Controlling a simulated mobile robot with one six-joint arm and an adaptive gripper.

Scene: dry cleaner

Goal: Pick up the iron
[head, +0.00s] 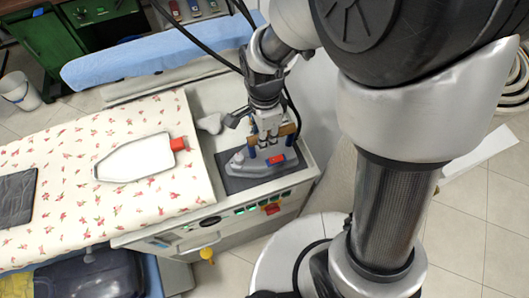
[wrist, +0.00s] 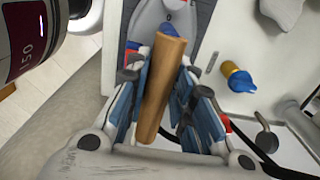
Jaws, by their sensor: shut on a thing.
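The iron (head: 252,163) has a grey body, a red part on its side and a wooden handle. It is over a dark pad (head: 232,185) on the right end of the ironing station. My gripper (head: 270,143) comes down on it from above, shut on the handle. In the wrist view the wooden handle (wrist: 161,90) runs between the blue finger pads of my gripper (wrist: 165,95). The grey body shows at the top of that view. I cannot tell whether the iron touches the pad.
A floral ironing board (head: 75,150) lies to the left, bearing a white iron-shaped plate (head: 135,158) with a red end and a dark folded cloth (head: 17,197). A blue padded board (head: 150,60) is behind. A control panel with a red switch (head: 271,209) is in front.

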